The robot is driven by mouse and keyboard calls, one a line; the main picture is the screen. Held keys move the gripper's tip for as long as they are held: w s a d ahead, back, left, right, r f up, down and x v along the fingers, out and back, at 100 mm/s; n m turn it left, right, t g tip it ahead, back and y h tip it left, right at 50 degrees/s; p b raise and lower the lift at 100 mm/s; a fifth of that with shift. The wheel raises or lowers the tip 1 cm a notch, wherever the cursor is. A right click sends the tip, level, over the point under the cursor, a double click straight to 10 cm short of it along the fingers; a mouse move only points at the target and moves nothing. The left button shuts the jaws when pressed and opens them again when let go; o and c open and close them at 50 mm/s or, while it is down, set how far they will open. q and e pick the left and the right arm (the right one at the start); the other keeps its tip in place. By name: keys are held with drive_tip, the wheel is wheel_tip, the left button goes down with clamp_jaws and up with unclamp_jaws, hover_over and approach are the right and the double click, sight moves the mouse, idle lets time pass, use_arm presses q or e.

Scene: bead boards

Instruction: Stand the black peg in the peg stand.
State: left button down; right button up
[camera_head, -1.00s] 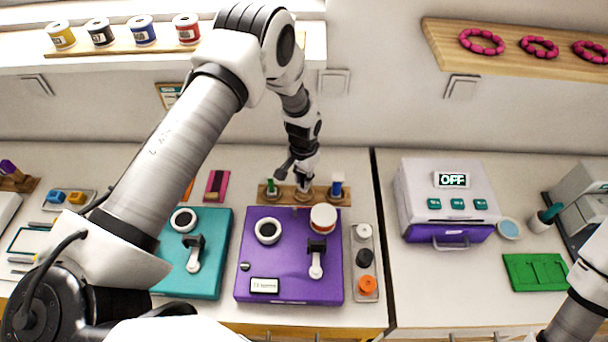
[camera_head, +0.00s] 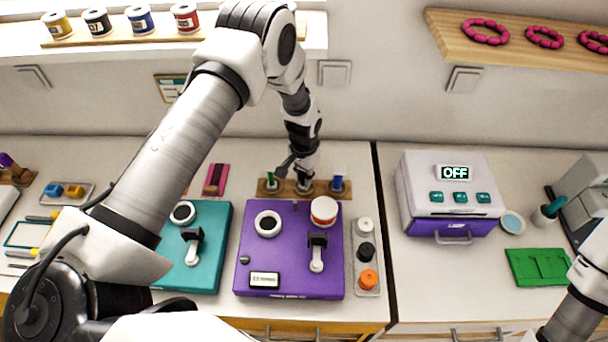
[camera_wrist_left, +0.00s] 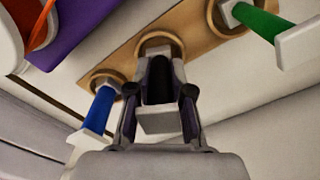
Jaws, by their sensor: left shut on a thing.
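The wooden peg stand (camera_head: 324,195) lies behind the purple board, with a green peg (camera_head: 271,180) at its left and a blue peg (camera_head: 338,183) at its right. My left gripper (camera_head: 305,184) is over the middle of the stand. In the left wrist view my left gripper (camera_wrist_left: 158,100) is shut on the black peg (camera_wrist_left: 158,80), whose grey end block (camera_wrist_left: 155,121) faces the camera. The peg's far end is at the middle ring (camera_wrist_left: 160,42); how deep it sits is hidden. My right gripper is out of view; only part of my right arm shows.
The purple board (camera_head: 285,245) and teal board (camera_head: 208,270) lie in front of the stand. A tray (camera_head: 375,291) with several knobs is right of the purple board. A white machine (camera_head: 415,195) reading OFF stands further right. The wall is behind the stand.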

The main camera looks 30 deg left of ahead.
use_arm(q)
drive_tip(key=shift+f, duration=0.2)
drive_tip(key=shift+f+b, duration=0.15)
drive_tip(key=shift+b, duration=0.15)
drive_tip(key=c, duration=1)
unclamp_jaws()
wheel_tip(320, 180, up, 7)
drive_tip(key=p, duration=0.4)
drive_tip(key=shift+p, duration=0.35)
